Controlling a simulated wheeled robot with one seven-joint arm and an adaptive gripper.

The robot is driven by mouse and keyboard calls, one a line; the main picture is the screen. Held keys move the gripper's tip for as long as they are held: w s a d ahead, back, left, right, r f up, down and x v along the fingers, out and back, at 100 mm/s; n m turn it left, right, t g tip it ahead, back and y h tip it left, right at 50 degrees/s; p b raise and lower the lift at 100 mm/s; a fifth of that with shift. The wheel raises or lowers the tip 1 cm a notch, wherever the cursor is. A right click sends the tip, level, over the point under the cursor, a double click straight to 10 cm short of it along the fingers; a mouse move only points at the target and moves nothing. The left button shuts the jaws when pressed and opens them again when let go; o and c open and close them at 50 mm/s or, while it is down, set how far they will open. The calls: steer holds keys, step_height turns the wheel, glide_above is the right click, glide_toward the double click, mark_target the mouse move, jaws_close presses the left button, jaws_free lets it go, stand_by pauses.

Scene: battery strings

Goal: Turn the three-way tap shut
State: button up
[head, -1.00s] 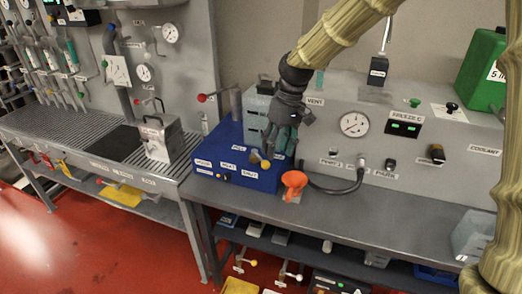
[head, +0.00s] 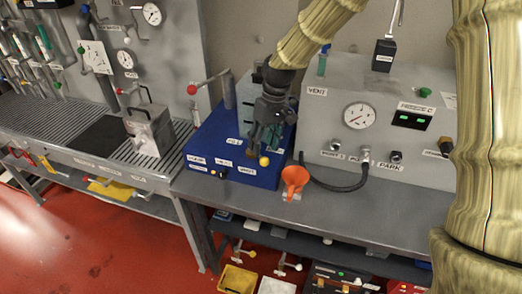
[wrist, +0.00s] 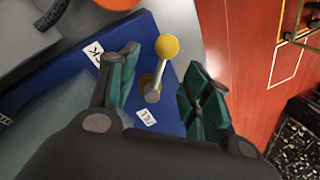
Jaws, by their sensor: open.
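The three-way tap is a brass body with a metal lever and a yellow ball knob (wrist: 167,46), on top of a blue box (head: 200,148). In the wrist view the lever stands between my two open fingers (wrist: 158,92), with a gap on each side. The knob also shows in the head view (head: 264,161), just below my gripper (head: 266,145). Labels around the tap include one reading FILL (wrist: 146,117). Other labels on the box front read partly as SHUT. The tap's base is partly hidden by my gripper in the head view.
An orange funnel (head: 294,179) stands just right of the blue box. A grey panel with a round gauge (head: 360,116) and a black hose (head: 335,187) is further right. The bench front (head: 350,215) is clear.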

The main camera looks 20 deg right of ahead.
mark_target(261, 156)
steer(key=f, duration=0.2)
steer(key=shift+s+a+f+p, duration=0.3)
steer(key=shift+f+p, duration=0.05)
steer(key=shift+a+f, duration=0.1)
steer(key=shift+f, duration=0.55)
jaws_close()
